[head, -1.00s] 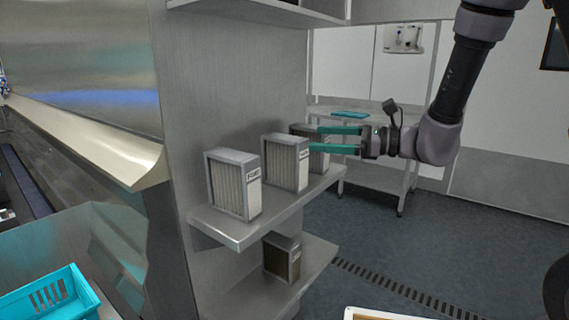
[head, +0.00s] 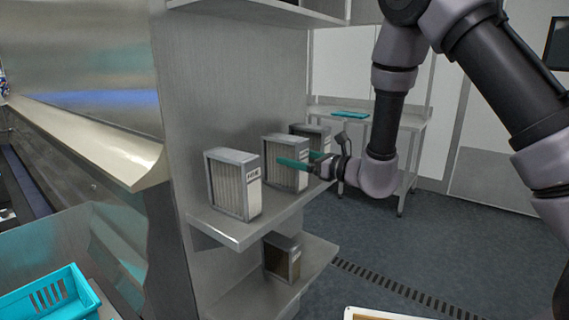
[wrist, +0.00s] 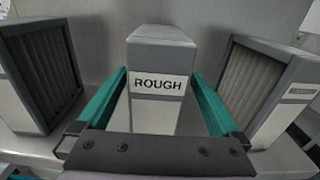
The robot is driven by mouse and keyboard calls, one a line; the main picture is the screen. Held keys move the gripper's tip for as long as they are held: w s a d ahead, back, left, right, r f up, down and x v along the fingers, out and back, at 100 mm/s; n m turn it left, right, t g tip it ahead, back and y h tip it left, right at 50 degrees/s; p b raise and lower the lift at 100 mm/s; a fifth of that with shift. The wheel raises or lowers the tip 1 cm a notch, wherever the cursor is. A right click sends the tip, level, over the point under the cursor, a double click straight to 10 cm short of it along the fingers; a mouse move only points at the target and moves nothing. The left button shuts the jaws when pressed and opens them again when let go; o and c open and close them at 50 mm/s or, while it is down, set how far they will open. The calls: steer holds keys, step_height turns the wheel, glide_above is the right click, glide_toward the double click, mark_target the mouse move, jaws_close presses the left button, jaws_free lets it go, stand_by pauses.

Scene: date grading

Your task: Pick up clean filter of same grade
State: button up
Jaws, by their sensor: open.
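In the wrist view the middle filter (wrist: 158,112) carries a label reading ROUGH. My gripper (head: 300,160) is open, with its teal fingers (wrist: 160,90) on either side of this filter's labelled end. Whether they touch it cannot be told. The near filter's label is too blurred to read surely. A filter with darker, brownish pleats (head: 280,258) stands on the lower shelf.
The neighbouring filters flank my fingers in the wrist view, left (wrist: 42,75) and right (wrist: 262,88), with small gaps. The upper shelf (head: 238,232) meets a metal wall behind the filters. A teal crate (head: 48,297) is at lower left. The floor at right is open.

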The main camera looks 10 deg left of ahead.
mark_target(284, 154)
steer(key=x, duration=0.3)
steer(key=shift+a, duration=0.35)
steer(key=shift+r, duration=0.1)
jaws_close()
